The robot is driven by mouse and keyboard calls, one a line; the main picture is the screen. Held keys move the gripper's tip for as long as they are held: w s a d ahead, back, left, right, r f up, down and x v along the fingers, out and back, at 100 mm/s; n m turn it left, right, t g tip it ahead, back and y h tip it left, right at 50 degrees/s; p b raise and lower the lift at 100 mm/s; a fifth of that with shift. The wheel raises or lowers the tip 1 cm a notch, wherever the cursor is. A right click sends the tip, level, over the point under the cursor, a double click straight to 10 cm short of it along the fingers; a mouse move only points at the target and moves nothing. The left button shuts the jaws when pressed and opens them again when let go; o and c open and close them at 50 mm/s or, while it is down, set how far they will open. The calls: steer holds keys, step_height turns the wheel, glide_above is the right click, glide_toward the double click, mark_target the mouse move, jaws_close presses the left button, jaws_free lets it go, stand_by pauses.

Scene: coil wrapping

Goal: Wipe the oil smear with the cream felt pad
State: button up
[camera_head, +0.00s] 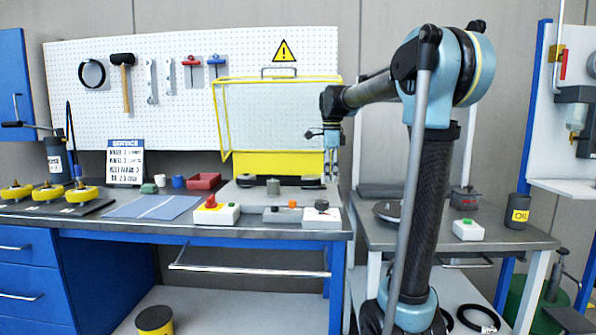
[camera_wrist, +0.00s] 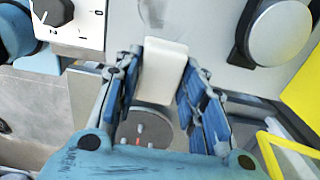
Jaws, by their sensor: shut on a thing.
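My gripper (camera_wrist: 160,85) is shut on the cream felt pad (camera_wrist: 163,68), a pale block with rounded edges seen between the blue fingers in the wrist view. In the head view my gripper (camera_head: 331,160) is over the right end of the main bench; the pad cannot be made out there. A grey, streaky smudge (camera_wrist: 154,12), which looks like the oil smear, lies on the light grey plate (camera_wrist: 200,45) just beyond the pad's far end. I cannot tell whether the pad touches the plate.
A round metal-topped part (camera_wrist: 280,32) stands right of the pad. A control box with a knob (camera_wrist: 75,20) is at upper left. The yellow guard frame (camera_wrist: 268,155) is close on the right. A side table (camera_head: 380,232) stands right of the bench, across a gap.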

steer(key=shift+r, duration=1.05)
steer(key=shift+d, duration=0.1)
